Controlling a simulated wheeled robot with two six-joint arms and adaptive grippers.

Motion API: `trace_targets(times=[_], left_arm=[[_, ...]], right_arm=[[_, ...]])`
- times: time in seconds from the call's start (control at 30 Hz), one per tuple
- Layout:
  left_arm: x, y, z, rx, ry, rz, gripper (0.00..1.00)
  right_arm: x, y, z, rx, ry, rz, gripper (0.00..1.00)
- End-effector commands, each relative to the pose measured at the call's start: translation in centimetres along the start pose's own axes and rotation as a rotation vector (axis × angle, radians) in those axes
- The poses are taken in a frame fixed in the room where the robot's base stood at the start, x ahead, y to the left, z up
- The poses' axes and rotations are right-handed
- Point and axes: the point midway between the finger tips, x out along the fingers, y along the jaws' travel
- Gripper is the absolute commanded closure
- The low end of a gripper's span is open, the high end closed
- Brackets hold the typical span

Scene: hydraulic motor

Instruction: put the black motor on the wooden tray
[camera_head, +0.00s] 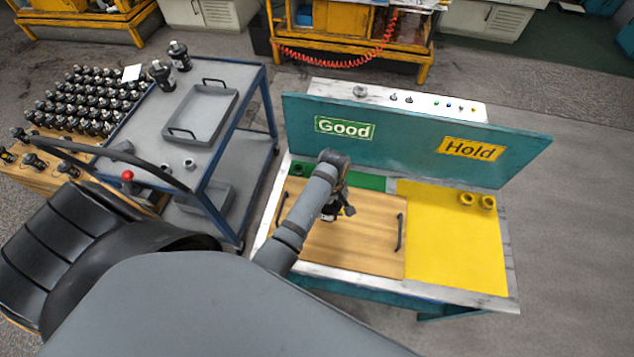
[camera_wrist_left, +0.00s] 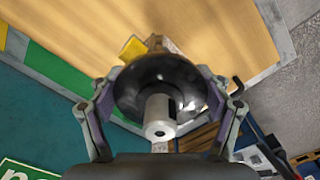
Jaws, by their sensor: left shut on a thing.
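The wooden tray (camera_head: 365,246) lies on the left part of the bench top, with a black handle at each side. My left gripper (camera_head: 336,208) is over the tray, left of its middle. It is shut on the black motor (camera_wrist_left: 155,85), with one finger on each side of the motor's round body and its silver shaft facing the left wrist camera. In the head view the arm and gripper hide most of the motor. I cannot tell whether the motor touches the tray. My right gripper is not in view.
A teal board with "Good" (camera_head: 345,128) and "Hold" (camera_head: 472,148) signs stands behind the bench top. A yellow mat (camera_head: 450,240) with two yellow rings lies right of the tray. A blue-framed cart (camera_head: 225,75) with a grey tray and two motors stands left. Several motors stand beyond it.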

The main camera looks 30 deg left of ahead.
Motion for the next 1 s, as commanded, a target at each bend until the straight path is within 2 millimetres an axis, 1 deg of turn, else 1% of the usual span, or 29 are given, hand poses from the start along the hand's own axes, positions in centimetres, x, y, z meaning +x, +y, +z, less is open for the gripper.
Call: trace_targets(times=[0.03,0.27,0.3,0.4,0.5,0.57,0.93,0.97,1.0], left_arm=[[0.1,0.4,0.1,-0.001,0.002,0.005,0.86],[0.7,0.9,0.3,-0.002,0.001,0.006,0.86],[1.0,1.1,0.5,-0.001,-0.001,0.005,0.86],[2.2,0.9,0.3,-0.001,0.001,0.001,0.86],[3.3,1.0,0.3,-0.001,0.002,0.004,0.86],[3.7,1.0,0.3,-0.001,0.002,0.005,0.86],[4.2,1.0,0.3,-0.002,0.001,0.006,0.86],[4.4,0.8,0.4,-0.001,-0.001,0.002,0.21],[4.4,0.8,0.4,-0.001,-0.001,0.002,0.15]], right_arm=[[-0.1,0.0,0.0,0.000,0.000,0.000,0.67],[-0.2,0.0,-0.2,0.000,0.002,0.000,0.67],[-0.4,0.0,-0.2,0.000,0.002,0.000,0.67],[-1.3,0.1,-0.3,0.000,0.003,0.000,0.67],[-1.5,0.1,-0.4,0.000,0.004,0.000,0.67],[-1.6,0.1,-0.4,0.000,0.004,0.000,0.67],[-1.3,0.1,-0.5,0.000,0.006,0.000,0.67],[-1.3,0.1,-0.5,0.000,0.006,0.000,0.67],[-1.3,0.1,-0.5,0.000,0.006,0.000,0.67]])
